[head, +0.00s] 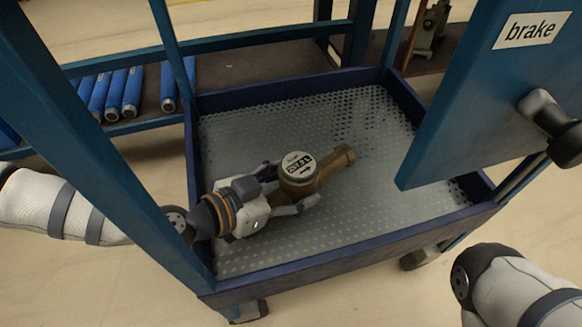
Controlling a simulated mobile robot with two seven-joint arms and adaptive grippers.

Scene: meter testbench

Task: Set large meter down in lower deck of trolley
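The large meter (316,174) is a brass-brown pipe body with a round white-faced dial on top. It lies low over the perforated floor of the trolley's lower deck (375,120), near its middle, its free end pointing to the upper right. I cannot tell if its underside touches the floor. My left gripper (289,188) reaches in from the left between the trolley posts, with its fingers on both sides of the meter body, seemingly closed on it. The near end of the meter is hidden by the gripper. My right arm shows at the lower right, its gripper out of view.
The deck has a raised dark blue rim (350,254). Blue posts frame it, and a blue panel marked "brake" (500,80) overhangs its right side. A rack with several blue cylinders (115,95) stands behind left. The deck's back and front right are free.

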